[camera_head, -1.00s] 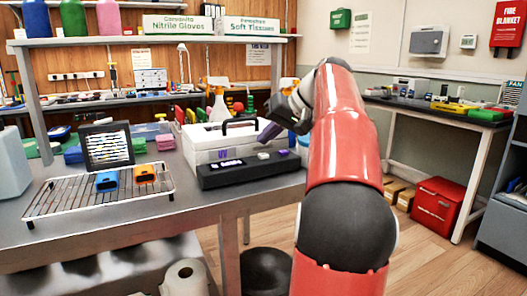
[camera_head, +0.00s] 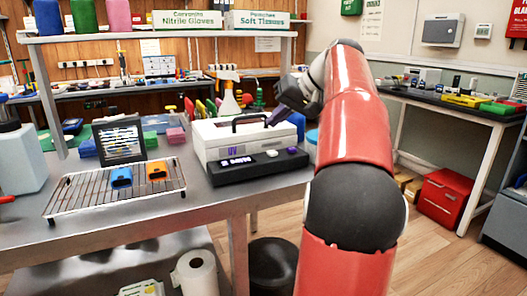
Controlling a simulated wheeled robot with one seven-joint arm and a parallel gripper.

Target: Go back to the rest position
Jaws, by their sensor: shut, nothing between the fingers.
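My red and black arm rises at the right of the picture. My gripper (camera_head: 281,112) is at its far end, in front of the right part of the white UV box and partly hidden by the wrist. Its dark fingers point down and left, and it holds nothing that I can see. The white UV box (camera_head: 222,144) stands on the grey bench (camera_head: 215,200) with its lid down. It has a black handle and a dark front panel with a lit display.
A wire rack (camera_head: 88,196) on the bench holds a blue item (camera_head: 121,177) and an orange item (camera_head: 157,170). A black-framed panel (camera_head: 118,141) stands behind it. A shelf (camera_head: 160,36) spans above. A red box (camera_head: 443,194) sits on the floor at right, beside open floor.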

